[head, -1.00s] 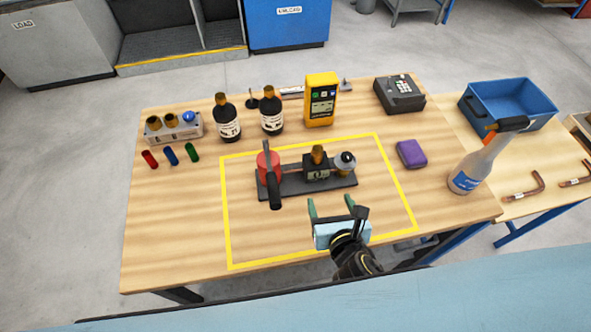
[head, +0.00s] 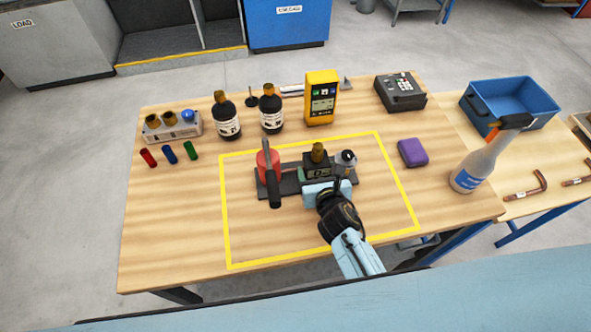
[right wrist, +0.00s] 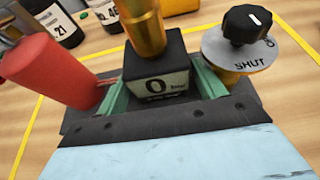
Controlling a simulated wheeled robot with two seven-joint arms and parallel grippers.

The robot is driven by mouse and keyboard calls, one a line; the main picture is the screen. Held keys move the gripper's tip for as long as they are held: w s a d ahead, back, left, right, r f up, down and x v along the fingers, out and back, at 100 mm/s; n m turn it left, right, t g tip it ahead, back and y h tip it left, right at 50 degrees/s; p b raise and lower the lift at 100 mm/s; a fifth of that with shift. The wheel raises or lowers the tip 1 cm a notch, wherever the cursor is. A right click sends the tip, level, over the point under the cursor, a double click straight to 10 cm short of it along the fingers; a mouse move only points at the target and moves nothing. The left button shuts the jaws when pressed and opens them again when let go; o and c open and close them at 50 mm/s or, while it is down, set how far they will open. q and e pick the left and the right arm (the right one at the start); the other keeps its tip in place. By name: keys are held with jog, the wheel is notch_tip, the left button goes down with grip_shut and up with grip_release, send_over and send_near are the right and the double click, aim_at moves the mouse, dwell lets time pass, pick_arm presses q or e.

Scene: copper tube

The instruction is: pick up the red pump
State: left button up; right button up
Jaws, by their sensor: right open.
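The red pump (head: 268,165) is a red cylinder with a black handle at the left end of a dark base plate (head: 285,183). It also shows at the left in the right wrist view (right wrist: 48,75). On the same plate stand a black gauge block (right wrist: 160,78) reading 0 with a brass fitting on top, and a round valve marked SHUT (right wrist: 240,48) at the right. My right gripper (head: 321,176) is open, its green fingers on either side of the gauge block. Whether they touch it, I cannot tell. My left gripper is not in view.
A yellow outline (head: 227,215) surrounds the pump unit on the wooden table. Two dark bottles (head: 227,120) and a yellow meter (head: 321,103) stand behind. A purple block (head: 412,152) and a spray bottle (head: 474,165) are at the right. The table's left front is clear.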

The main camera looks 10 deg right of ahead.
jog(key=shift+w+f, duration=0.2)
jog(key=shift+w, duration=0.2)
grip_shut()
jog(key=shift+w+a+r, duration=0.1)
jog(key=shift+w+r, duration=0.1)
jog(key=shift+r, duration=0.15)
